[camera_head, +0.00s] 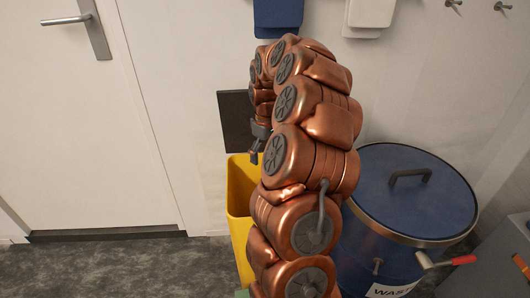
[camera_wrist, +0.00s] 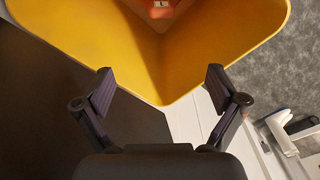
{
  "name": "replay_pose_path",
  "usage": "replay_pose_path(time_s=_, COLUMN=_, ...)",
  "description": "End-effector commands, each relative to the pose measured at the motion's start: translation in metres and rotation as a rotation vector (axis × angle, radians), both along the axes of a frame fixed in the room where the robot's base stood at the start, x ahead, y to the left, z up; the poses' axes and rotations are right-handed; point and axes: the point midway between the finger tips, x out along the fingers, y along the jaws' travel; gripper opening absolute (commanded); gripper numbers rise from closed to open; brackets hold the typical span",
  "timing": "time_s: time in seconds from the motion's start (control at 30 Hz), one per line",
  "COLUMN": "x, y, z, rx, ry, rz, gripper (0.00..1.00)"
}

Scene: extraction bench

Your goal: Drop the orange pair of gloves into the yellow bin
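The yellow bin (camera_head: 240,205) stands by the wall, partly hidden behind my copper-coloured arm. In the wrist view its yellow inside (camera_wrist: 95,42) fills the upper part. An orange-red thing (camera_wrist: 159,10) with a small pale patch shows inside it, cut off by the top edge; it may be the orange gloves, but I cannot tell for sure. My gripper (camera_wrist: 160,86) is open, with its dark fingers wide apart and nothing between them. In the head view my gripper (camera_head: 258,142) is above the bin, partly hidden by the arm.
A blue waste drum (camera_head: 395,205) with a handled lid stands right of my arm. A white door (camera_head: 85,130) is at left, and a dark panel (camera_head: 234,118) is on the wall. Blue (camera_head: 278,14) and white (camera_head: 370,12) items hang above. Floor at left is clear.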

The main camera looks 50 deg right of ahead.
Motion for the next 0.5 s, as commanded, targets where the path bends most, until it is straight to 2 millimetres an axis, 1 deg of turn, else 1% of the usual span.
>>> replay_pose_path(time_s=0.33, x=0.000, y=0.000, z=0.001, rx=0.000, ry=0.000, rz=0.000, gripper=1.00)
replay_pose_path(time_s=0.43, x=0.000, y=0.000, z=0.007, rx=-0.001, ry=-0.001, rz=0.001, gripper=1.00)
replay_pose_path(time_s=0.5, x=0.001, y=0.000, z=0.015, rx=-0.002, ry=-0.002, rz=0.001, gripper=1.00)
